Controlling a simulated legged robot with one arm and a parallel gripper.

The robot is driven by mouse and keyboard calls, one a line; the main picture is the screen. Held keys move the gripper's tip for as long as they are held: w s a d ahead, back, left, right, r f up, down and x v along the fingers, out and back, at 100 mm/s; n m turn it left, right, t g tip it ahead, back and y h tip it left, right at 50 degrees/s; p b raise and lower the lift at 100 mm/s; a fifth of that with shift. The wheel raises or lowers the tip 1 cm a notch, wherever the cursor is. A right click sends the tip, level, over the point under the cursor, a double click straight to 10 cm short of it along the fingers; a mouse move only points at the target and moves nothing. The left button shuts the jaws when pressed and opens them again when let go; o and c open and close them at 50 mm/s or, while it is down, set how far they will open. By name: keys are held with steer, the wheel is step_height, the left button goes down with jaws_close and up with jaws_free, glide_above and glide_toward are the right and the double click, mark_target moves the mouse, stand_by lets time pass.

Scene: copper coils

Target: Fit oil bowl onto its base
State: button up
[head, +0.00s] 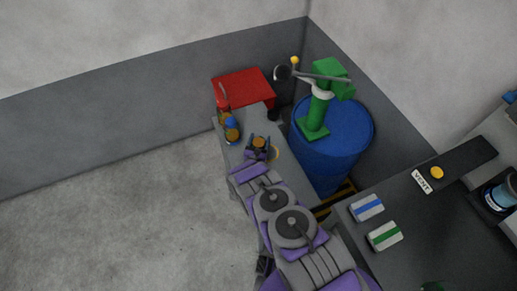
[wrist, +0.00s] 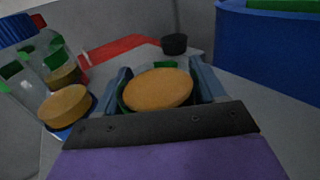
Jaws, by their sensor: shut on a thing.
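My gripper (head: 259,147) is over the grey bench in the head view. In the wrist view its fingers (wrist: 160,88) are shut around a round bowl (wrist: 158,90) with an amber top and a dark green rim. The fingers hide the bowl's sides and underside. I cannot tell whether it touches anything below. To the left stand two clear vessels with amber contents, one with a blue top (head: 231,124) and a red-marked one (wrist: 78,66) behind it. I cannot tell for sure which thing is the bowl's base.
A red box (head: 243,87) is at the bench's far end, with a small black cylinder (wrist: 174,44) near it. A blue barrel (head: 335,150) with a green pump (head: 318,107) stands right of the bench. A dark counter (head: 450,240) is at the lower right.

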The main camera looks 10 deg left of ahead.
steer(key=shift+f, duration=0.1)
steer(key=c, duration=0.4)
steer(key=shift+d, duration=0.1)
